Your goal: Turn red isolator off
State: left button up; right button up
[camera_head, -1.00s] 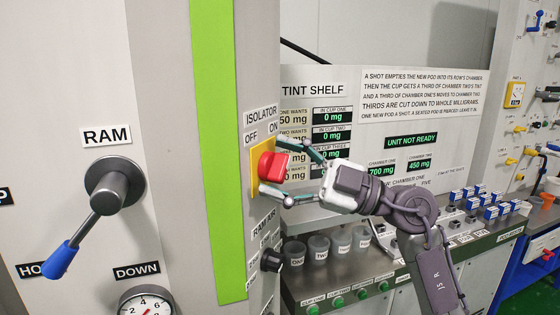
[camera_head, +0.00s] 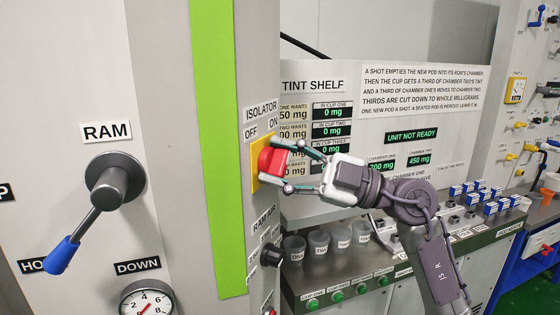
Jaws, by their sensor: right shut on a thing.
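The red isolator knob (camera_head: 271,160) sits on a yellow plate (camera_head: 255,163) on the side face of the grey column, under the ISOLATOR label (camera_head: 260,114) with OFF at left and ON at right. My right gripper (camera_head: 287,166) comes from the right and is shut on the red knob, one finger above it and one below. The fingers cover part of the knob, and its exact setting is hard to read. My left gripper is not in view.
The RAM lever (camera_head: 88,215) with its blue grip is on the panel at left, above a gauge (camera_head: 147,301). A black RAM AIR knob (camera_head: 271,255) lies below the isolator. Several grey cups (camera_head: 318,244) stand on the shelf at right.

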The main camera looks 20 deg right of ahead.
jog(key=n+g+p, duration=0.1)
jog(key=n, duration=0.3)
jog(key=shift+n+g, duration=0.3)
jog(key=shift+g, duration=0.1)
jog(key=n+g+h+p, duration=0.1)
jog(key=n+h, duration=0.1)
jog(key=n, duration=0.3)
jog(key=shift+f, duration=0.15)
jog(key=n+h, duration=0.1)
jog(key=n, duration=0.2)
jog(key=shift+f+h, duration=0.1)
jog(key=shift+h, duration=0.2)
jog(key=shift+f+n+h, duration=0.15)
jog(key=shift+n+h, duration=0.75)
jog(key=shift+n, duration=0.8)
jog(key=o, duration=1.2)
